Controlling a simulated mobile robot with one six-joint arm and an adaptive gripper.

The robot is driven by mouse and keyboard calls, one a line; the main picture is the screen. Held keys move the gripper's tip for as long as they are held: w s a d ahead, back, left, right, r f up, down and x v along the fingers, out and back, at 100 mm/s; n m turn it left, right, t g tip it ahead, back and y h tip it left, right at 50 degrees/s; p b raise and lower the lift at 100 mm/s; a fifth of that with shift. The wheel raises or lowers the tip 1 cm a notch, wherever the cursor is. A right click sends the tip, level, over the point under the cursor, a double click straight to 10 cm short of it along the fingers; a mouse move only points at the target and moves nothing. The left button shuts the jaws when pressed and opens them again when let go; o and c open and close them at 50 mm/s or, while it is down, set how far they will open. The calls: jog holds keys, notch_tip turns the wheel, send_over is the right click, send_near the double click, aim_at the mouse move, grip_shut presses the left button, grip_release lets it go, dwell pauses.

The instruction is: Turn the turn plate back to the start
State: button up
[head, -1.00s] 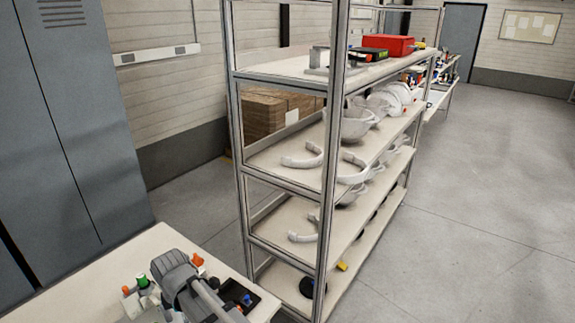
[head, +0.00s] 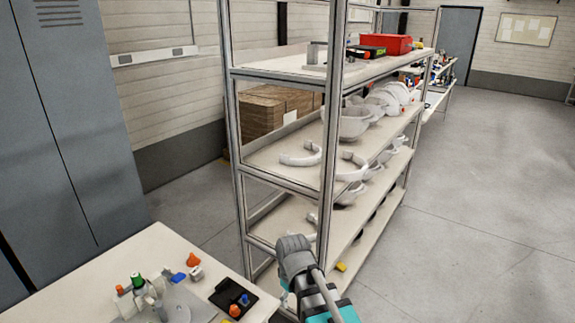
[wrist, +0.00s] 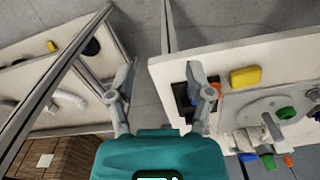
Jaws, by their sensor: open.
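The turn plate appears to be the light grey round piece (wrist: 258,112) on the table at the right of the wrist view, with a grey bar across it. In the head view a grey plate-like part (head: 182,304) shows at the bottom edge, cut off by the frame. Which way the plate is turned cannot be read surely. My gripper (wrist: 160,82) is open and empty, apart from the plate. Its fingers span the gap between table and shelf, the right one over the black tray (wrist: 182,96). In the head view my arm hides the fingers.
The table (head: 160,243) carries small orange, green, blue and grey parts near the plate. A yellow block (wrist: 245,77) lies beside the tray. The metal-framed shelf (head: 290,68) with helmet shells stands close to my arm. Open floor (head: 470,200) lies to the right.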

jog(key=s+d+f+m, duration=0.1)
jog(key=d+m, duration=0.3)
jog(key=d, duration=0.4)
jog(key=s+d+m+b, duration=0.1)
jog(key=d+m, duration=0.3)
jog(key=d, duration=0.3)
jog(key=shift+s+d+f+m+b, duration=0.25)
jog(key=shift+d+f+m+b, duration=0.05)
jog(key=shift+d+f, duration=0.1)
jog(key=shift+c, duration=0.7)
jog(key=shift+a, duration=0.15)
